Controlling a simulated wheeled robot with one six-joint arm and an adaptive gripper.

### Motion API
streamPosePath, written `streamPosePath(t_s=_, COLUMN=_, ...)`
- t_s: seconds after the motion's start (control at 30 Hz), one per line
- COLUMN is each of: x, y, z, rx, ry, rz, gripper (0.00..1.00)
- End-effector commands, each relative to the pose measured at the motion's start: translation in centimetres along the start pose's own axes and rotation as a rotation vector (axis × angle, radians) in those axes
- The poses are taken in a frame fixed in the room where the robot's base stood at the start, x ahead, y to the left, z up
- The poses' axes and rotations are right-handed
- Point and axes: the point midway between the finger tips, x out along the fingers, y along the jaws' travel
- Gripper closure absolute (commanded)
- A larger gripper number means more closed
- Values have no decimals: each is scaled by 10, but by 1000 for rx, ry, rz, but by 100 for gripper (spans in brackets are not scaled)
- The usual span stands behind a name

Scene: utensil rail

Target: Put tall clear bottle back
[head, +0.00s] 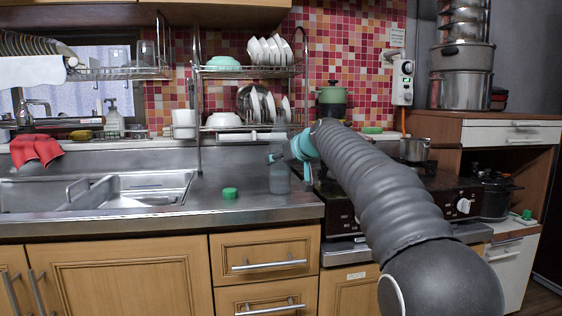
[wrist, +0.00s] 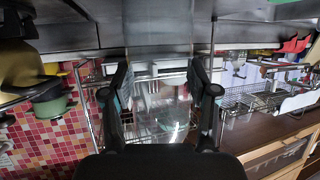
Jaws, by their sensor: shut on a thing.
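The tall clear bottle (head: 279,179) is upright near the right end of the steel counter, left of the stove. My gripper (head: 277,156) reaches it from the right and is shut on its upper part. I cannot tell whether its base touches the counter or hangs just above it. In the wrist view, which is upside down, my gripper (wrist: 163,83) has a finger on each side of the see-through bottle (wrist: 160,100). Its outline is faint there against the dish rack.
A two-tier dish rack (head: 250,72) with bowls and plates stands behind the bottle. A small green round thing (head: 230,193) lies on the counter to the left. The sink (head: 130,190) is further left. The stove (head: 340,205) with a green pot (head: 331,97) is right.

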Motion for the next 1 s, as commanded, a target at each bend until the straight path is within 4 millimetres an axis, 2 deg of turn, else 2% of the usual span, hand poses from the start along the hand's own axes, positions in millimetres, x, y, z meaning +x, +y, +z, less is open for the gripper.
streamPosePath(t_s=0.23, x=0, y=0, z=1, rx=0, ry=1, rz=0, gripper=97)
streamPosePath(t_s=0.27, x=0, y=0, z=1, rx=0, ry=0, rz=0, gripper=36)
streamPosePath(t_s=0.33, x=0, y=0, z=1, rx=0, ry=0, rz=0, gripper=18)
streamPosePath(t_s=0.37, x=0, y=0, z=1, rx=0, ry=0, rz=0, gripper=16)
streamPosePath(t_s=0.73, x=2, y=0, z=4, rx=1, ry=0, rz=0, gripper=16)
streamPosePath(t_s=0.87, x=-12, y=1, z=3, rx=1, ry=3, rz=2, gripper=16)
streamPosePath(t_s=1.0, x=-38, y=4, z=0, rx=1, ry=4, rz=3, gripper=16)
